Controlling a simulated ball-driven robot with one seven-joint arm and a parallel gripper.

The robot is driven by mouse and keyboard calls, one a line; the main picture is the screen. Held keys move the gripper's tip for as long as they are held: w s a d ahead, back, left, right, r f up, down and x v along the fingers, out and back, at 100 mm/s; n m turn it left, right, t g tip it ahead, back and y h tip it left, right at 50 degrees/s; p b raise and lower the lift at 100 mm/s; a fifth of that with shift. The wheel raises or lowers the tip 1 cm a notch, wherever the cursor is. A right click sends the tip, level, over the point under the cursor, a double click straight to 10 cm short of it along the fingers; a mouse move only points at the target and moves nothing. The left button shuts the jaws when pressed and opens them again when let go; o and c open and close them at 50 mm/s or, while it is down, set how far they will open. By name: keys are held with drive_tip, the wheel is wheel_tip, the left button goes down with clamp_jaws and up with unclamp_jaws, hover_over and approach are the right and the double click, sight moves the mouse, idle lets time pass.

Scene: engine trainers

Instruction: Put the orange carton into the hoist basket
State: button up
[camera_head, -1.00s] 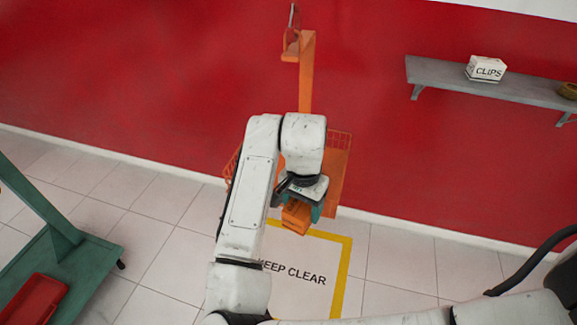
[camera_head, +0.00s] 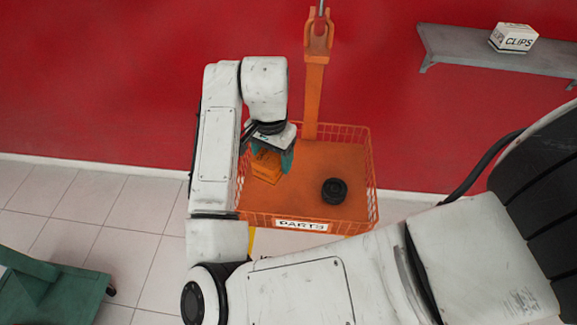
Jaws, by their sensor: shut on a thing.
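The orange carton (camera_head: 265,168) is held at the end of my arm, over the left part of the hoist basket. My gripper (camera_head: 272,150) is shut on it, with its fingers partly hidden by my wrist. The hoist basket (camera_head: 352,222) is an orange wire-sided tray with a "PARTS" label on its front, hanging from an orange bar and hook (camera_head: 318,45). I cannot tell whether the carton touches the basket floor. My arm hides much of the basket's left side.
A black round part (camera_head: 334,190) lies on the basket floor, right of the carton. A grey wall shelf (camera_head: 480,55) holds a white "CLIPS" box (camera_head: 513,38) at upper right. A green stand (camera_head: 50,290) is at lower left. The basket floor behind the black part is clear.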

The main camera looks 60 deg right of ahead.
wheel_tip(320, 180, down, 6)
drive_tip(key=shift+w+d+r, duration=0.1)
drive_tip(key=shift+w, duration=0.05)
drive_tip(key=shift+f+p, duration=0.35)
drive_tip(key=shift+f, duration=1.6)
drive_tip(key=shift+f, duration=0.1)
drive_tip(key=shift+f, duration=0.15)
drive_tip(key=o, duration=1.3)
drive_tip(key=shift+c, duration=0.2)
wheel_tip(320, 180, up, 12)
drive_tip(key=shift+r, duration=0.25)
